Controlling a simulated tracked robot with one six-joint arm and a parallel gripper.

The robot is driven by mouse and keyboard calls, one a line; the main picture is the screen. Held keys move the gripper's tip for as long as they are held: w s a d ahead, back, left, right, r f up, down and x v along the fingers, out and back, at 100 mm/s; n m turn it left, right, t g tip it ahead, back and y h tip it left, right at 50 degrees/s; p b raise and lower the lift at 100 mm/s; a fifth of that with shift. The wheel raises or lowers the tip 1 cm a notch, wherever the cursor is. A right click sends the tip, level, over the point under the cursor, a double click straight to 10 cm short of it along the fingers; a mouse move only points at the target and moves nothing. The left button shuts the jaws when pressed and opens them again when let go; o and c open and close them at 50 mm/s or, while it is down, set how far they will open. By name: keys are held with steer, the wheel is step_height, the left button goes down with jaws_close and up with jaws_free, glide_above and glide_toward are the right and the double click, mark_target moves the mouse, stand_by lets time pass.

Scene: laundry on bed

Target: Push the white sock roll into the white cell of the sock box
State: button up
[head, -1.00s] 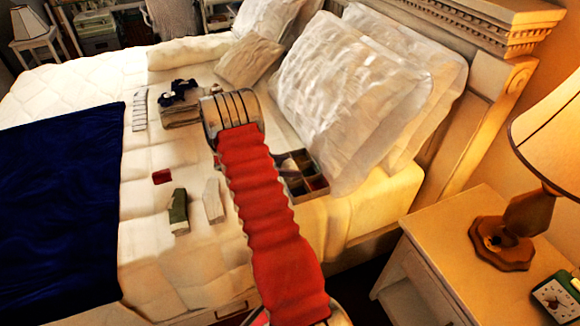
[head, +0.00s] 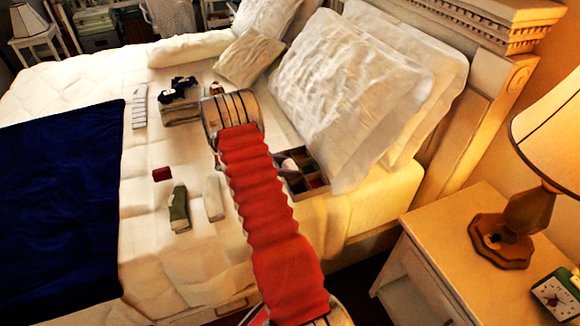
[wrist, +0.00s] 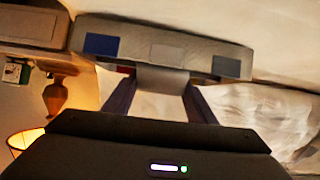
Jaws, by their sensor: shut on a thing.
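The sock box (head: 318,183) stands near the pillows, right of my arm, with several cells; my arm hides its left part. In the wrist view its pale outer wall (wrist: 200,56) runs across the top with a blue, a whitish and a dark patch. My gripper (wrist: 160,88) shows there with its two dark fingers apart, shut on a pale grey-white piece, which I take as the white sock roll (wrist: 163,79). The roll is up against the box wall in this picture; whether it is inside a cell I cannot tell. In the head view the gripper is mostly hidden behind my arm.
A stack with dark cloth (head: 180,100) lies farther back. Pillows (head: 345,100) rise beside the box. A nightstand holds a lamp (head: 515,225).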

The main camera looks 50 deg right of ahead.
steer(key=shift+r, duration=0.1)
stand_by(0.3)
steer(key=o, duration=1.1)
steer(key=v, duration=1.3)
steer(key=shift+w+a, duration=0.2)
steer(key=shift+a, duration=0.15)
